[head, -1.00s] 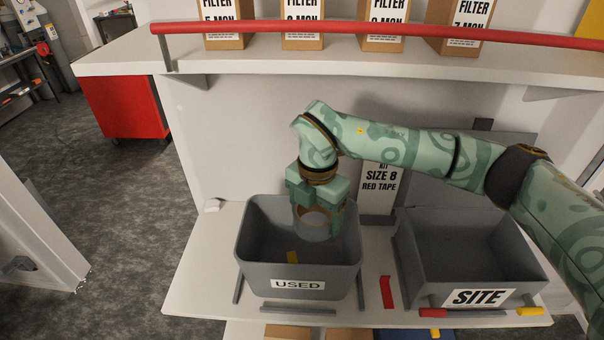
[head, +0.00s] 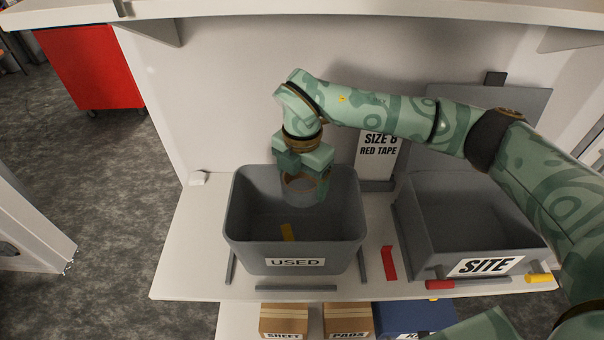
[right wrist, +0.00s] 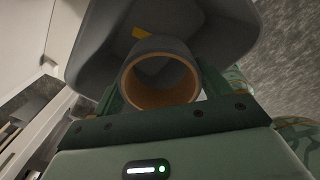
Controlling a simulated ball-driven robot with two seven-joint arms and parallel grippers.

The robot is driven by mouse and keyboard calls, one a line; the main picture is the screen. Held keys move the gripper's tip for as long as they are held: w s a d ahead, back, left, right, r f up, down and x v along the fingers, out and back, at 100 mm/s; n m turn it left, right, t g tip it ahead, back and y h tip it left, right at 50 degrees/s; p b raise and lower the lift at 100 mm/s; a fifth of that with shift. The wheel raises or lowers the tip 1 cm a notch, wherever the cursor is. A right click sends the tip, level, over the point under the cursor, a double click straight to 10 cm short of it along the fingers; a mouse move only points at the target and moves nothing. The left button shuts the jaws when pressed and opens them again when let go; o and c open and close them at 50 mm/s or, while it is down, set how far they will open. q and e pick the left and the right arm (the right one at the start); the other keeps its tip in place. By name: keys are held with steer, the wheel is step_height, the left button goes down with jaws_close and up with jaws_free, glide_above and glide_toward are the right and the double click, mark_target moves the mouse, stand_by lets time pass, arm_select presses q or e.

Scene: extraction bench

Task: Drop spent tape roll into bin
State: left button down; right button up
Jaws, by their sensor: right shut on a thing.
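The spent tape roll (head: 302,190) is a grey ring with a tan inner core. My right gripper (head: 304,180) is shut on it and holds it over the open mouth of the grey bin (head: 296,255) labelled USED. In the right wrist view the roll (right wrist: 160,80) sits between the two fingers, with its hollow core facing the camera. The bin (right wrist: 215,30) lies beyond it. A yellow strip (head: 288,232) is inside the bin. My left gripper is not in view.
A grey bin labelled SITE (head: 470,235) stands to the right. A red tape piece (head: 389,263) lies on the bench between the bins. A SIZE 8 RED TAPE card (head: 378,155) stands behind. A shelf (head: 300,8) runs above, and boxes (head: 284,318) sit below.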

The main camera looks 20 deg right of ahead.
steer(key=shift+s+r, duration=0.1)
steer(key=o, duration=1)
step_height(320, 180, up, 7)
steer(key=b, duration=0.1)
steer(key=shift+r, duration=0.2)
